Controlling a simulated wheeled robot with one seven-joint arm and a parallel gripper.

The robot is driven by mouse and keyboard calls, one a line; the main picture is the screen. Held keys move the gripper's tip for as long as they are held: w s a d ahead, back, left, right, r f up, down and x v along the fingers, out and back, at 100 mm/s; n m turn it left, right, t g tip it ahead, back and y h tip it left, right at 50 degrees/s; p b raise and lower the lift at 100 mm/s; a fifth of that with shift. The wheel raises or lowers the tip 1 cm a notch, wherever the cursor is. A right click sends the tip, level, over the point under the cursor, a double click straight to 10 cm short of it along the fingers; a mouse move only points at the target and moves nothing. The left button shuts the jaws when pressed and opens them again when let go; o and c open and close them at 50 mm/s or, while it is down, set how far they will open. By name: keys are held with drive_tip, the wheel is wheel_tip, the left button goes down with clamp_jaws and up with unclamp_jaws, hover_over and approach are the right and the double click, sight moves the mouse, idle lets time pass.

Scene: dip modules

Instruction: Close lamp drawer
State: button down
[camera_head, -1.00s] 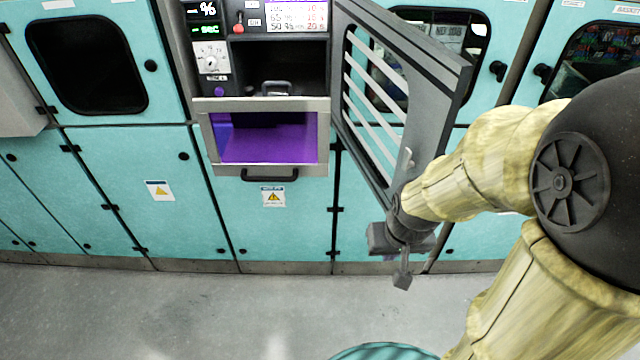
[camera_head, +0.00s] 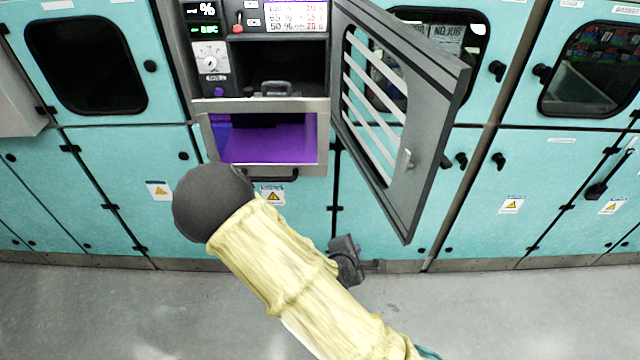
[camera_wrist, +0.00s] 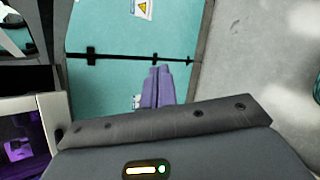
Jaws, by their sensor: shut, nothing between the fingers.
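The lamp drawer (camera_head: 265,153) is pulled out below the control panel, its inside lit purple. Its dark handle (camera_head: 287,175) shows at the front, partly hidden by my arm. The drawer's purple inside also shows at the lower left edge of the wrist view (camera_wrist: 18,150). My gripper (camera_head: 376,265) is low, to the right of and below the drawer, apart from it. In the wrist view its purple fingers (camera_wrist: 163,76) are together and empty, in front of a teal cabinet door.
A grey slatted door (camera_head: 405,125) stands swung open just right of the drawer, above my gripper. Teal cabinets (camera_head: 130,190) line the wall on both sides. The grey floor (camera_head: 100,310) in front is clear.

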drive_tip(key=w+a+r+n+t+y, duration=0.2)
drive_tip(key=a+r+n+t+y, duration=0.2)
drive_tip(key=n, duration=1.1)
drive_tip(key=a+r+t, duration=0.3)
drive_tip(key=a+t, duration=0.1)
drive_tip(key=shift+w+a+r+n+t, duration=0.2)
drive_tip(key=shift+w+a+n+t, duration=0.05)
drive_tip(key=shift+a+n+t, duration=0.15)
drive_tip(key=shift+w+f+b, duration=0.15)
drive_tip(key=shift+b, duration=0.4)
drive_tip(key=w+b, duration=0.1)
drive_tip(key=b, duration=0.5)
drive_tip(key=shift+w+a+f, duration=0.1)
drive_tip(key=shift+w, duration=0.25)
drive_tip(key=shift+w+b, duration=0.2)
drive_tip(key=shift+b, duration=0.55)
